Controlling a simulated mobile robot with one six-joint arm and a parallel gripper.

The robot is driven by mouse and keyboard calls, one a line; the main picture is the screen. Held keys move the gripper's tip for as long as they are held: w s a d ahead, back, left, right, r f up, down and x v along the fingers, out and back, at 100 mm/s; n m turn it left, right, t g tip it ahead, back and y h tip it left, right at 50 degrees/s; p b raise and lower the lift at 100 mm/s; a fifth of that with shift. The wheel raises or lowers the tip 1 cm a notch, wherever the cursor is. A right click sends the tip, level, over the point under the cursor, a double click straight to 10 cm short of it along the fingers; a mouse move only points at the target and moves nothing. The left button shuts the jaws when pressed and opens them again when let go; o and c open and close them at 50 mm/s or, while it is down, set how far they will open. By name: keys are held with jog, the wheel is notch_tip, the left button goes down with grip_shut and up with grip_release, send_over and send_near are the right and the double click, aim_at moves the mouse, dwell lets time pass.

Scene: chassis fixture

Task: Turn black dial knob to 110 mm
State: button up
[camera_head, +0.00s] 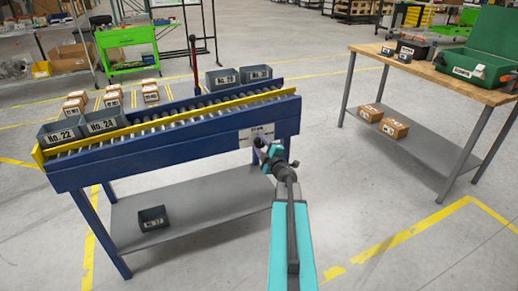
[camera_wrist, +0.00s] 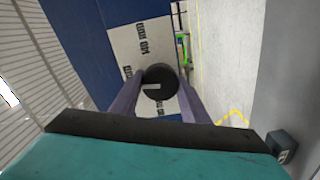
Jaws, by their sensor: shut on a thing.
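The black dial knob (camera_wrist: 161,76) is round, with a pale pointer mark that lies level in the wrist view, from its middle to its left side. It sits on a light plate (camera_wrist: 130,45) with printed labels, too small or turned to read surely. The plate also shows on the blue conveyor's right end in the head view (camera_head: 244,139). My gripper (camera_wrist: 161,82) is shut on the knob, one finger on each side. In the head view my gripper (camera_head: 262,147) hides most of the knob.
A wooden workbench (camera_head: 440,75) stands right. The floor between is clear.

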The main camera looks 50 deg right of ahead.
jog(key=shift+w+a+n+b, duration=0.1)
jog(key=shift+n+b, duration=0.35)
jog(key=shift+n, duration=0.35)
jog(key=shift+r, duration=0.1)
jog(key=o, duration=1.1)
jog(key=shift+c, duration=0.2)
jog(key=shift+s, duration=0.2)
jog(key=p+v, duration=0.1)
jog(key=v, duration=1)
jog(key=shift+p, duration=0.3)
